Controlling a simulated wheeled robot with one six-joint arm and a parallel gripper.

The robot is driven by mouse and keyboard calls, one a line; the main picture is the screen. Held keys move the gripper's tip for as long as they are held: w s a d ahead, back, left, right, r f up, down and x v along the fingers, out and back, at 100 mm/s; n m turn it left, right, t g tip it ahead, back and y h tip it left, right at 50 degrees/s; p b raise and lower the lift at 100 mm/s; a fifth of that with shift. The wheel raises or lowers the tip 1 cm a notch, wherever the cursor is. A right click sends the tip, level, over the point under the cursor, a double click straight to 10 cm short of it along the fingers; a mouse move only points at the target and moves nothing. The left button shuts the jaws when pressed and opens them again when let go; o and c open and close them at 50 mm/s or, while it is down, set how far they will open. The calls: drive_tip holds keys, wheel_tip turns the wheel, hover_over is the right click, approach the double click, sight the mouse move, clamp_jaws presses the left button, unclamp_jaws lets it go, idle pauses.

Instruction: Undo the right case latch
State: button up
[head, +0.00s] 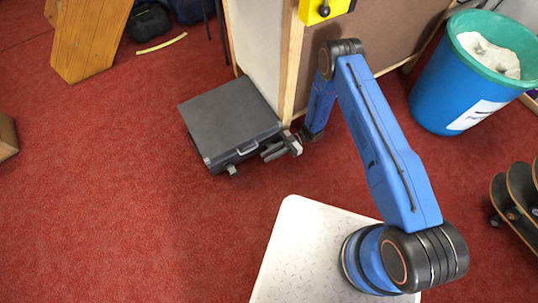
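A dark grey case (232,112) lies flat and closed on the red carpet beside a board-sided bench. Its front side faces down and to the right in the head view. A pale handle (247,148) is at the middle of that side. A small light fitting (232,170) sticks out near the front's left end, and I cannot tell if it is the left latch. My gripper (268,152) is at the right part of the front side, its fingers pointing left toward the case. It hides the right latch area. Finger gap and contact are too small to tell.
The bench panel (262,52) rises just behind and right of the case. A blue bin (440,100) stands at the right, with skateboards (520,190) below it. A wooden piece (90,40) and a yellow strip (161,44) lie upper left. Carpet left of the case is clear.

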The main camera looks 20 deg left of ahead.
drive_tip(key=v, duration=1.7)
drive_tip(key=shift+w, duration=0.25)
drive_tip(key=shift+d, duration=0.1)
